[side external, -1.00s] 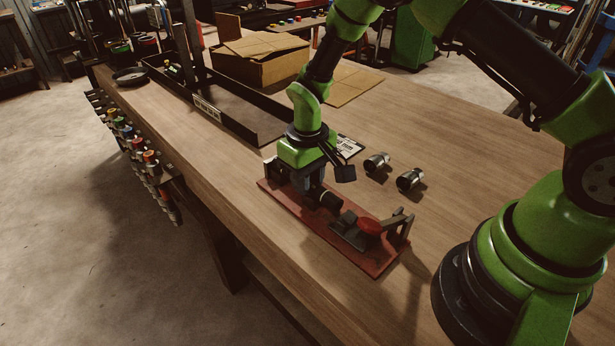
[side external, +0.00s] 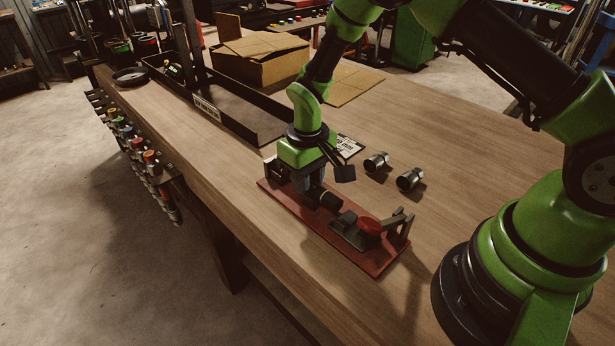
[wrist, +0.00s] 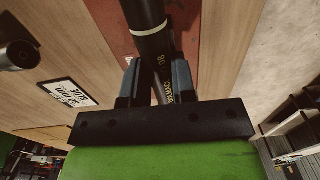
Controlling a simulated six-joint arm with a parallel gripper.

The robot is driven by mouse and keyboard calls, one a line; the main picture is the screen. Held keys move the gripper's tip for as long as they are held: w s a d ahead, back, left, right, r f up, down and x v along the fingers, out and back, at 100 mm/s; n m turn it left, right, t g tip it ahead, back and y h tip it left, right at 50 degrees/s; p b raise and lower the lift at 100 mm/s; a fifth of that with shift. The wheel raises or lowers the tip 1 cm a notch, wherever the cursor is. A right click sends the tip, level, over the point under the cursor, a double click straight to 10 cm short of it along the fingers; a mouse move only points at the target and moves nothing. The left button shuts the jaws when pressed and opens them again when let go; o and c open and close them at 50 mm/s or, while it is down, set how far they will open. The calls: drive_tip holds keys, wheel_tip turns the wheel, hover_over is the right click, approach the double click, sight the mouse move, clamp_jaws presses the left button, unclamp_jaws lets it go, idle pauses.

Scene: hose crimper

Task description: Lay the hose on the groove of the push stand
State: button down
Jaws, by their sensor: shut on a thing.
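The hose (side external: 327,199) is a short black tube. Its near end shows beside my gripper, over the red base of the push stand (side external: 375,264). In the wrist view the hose (wrist: 150,38) has a white ring and yellow lettering and runs between the two fingers. My gripper (side external: 307,188) points down at the left half of the stand and is shut on the hose; its fingers also show in the wrist view (wrist: 156,78). The groove is hidden behind my gripper, so I cannot tell whether the hose touches it. The stand's red knob (side external: 369,226) is to the right of the hose.
Two metal fittings (side external: 376,162) (side external: 409,180) stand on the table behind the push stand. A printed label card (side external: 348,146) lies behind my gripper. A long black tray (side external: 240,122) and a cardboard box (side external: 262,66) are farther back. The table right of the fittings is clear.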

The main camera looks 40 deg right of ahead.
drive_tip(key=shift+f, duration=0.3)
drive_tip(key=c, duration=0.8)
unclamp_jaws()
drive_tip(key=shift+c, duration=0.2)
drive_tip(key=shift+d, duration=0.1)
drive_tip(key=shift+c, duration=0.3)
drive_tip(key=shift+r, duration=0.1)
drive_tip(key=shift+c, duration=0.3)
drive_tip(key=shift+o, duration=0.6)
drive_tip(key=shift+r, duration=3.95)
